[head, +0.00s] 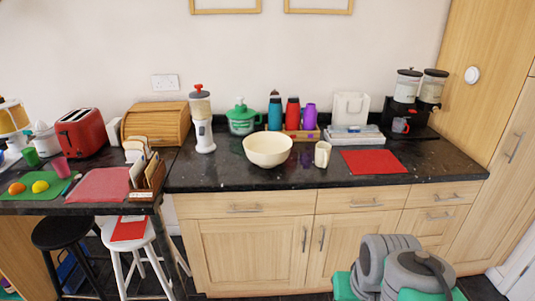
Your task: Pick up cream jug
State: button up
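The cream jug (322,154) stands upright on the dark granite counter (250,178), near its front edge. It is small and pale, with a handle on its right side. It stands just right of a wide cream bowl (268,150), with a small gap between them. Nothing hides the jug. Grey and green parts of my own arm show at the bottom right, well below and in front of the counter. The fingers of my gripper cannot be made out.
A red mat (374,162) lies right of the jug. Behind it are a wooden tray of bottles (302,134) and a white stack (355,138). Two stools (128,234) stand at the left. The counter before the jug is clear.

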aim_at(323, 157)
jog(key=z, duration=0.25)
jog(key=i, duration=1.75)
jog(key=u, duration=2.6)
